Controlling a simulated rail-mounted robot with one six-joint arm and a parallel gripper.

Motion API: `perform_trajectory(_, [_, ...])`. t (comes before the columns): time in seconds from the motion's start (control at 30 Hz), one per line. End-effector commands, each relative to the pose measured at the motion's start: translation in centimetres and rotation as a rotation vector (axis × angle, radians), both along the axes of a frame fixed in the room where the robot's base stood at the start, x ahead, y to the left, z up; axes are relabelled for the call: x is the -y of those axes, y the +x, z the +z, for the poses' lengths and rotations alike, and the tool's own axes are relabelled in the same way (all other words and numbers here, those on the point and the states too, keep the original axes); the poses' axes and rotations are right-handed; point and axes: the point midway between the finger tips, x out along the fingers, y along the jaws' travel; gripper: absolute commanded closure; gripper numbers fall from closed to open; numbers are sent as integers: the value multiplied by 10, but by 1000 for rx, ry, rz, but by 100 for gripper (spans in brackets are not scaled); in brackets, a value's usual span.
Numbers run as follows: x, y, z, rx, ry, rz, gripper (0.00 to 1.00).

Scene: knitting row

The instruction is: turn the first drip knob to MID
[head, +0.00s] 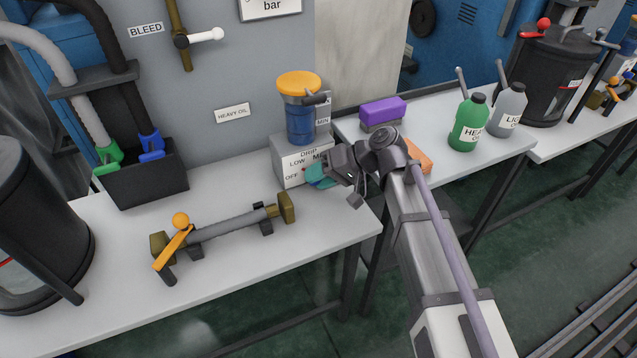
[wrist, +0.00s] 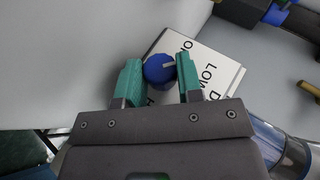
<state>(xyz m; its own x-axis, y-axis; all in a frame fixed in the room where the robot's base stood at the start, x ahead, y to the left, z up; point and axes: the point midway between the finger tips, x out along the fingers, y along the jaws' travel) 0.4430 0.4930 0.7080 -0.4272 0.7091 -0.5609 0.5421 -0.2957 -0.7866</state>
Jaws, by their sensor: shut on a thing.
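The round blue drip knob (wrist: 158,70) shows in the wrist view between my teal fingers. My gripper (wrist: 160,76) is shut on the knob. In the head view my gripper (head: 318,174) is at the box's front and hides the knob.
A grey tube fixture (head: 232,224) with an orange-handled lever (head: 173,247) lies on the bench at front left. A purple block (head: 383,111), an orange block (head: 419,157) and green (head: 469,124) and grey (head: 509,113) bottles are on the right bench.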

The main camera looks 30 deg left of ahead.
Motion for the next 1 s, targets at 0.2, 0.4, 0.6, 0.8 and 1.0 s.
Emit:
perform_trajectory(0.2, [1, 0, -2, -59, 35, 3, 90])
perform_trajectory(0.4, [1, 0, -1, -78, 47, 2, 90])
perform_trajectory(0.6, [1, 0, 0, -79, 47, 2, 90])
perform_trajectory(0.8, [0, 0, 0, -78, 47, 0, 58])
perform_trajectory(1.0, [0, 0, 0, -77, 46, 0, 42])
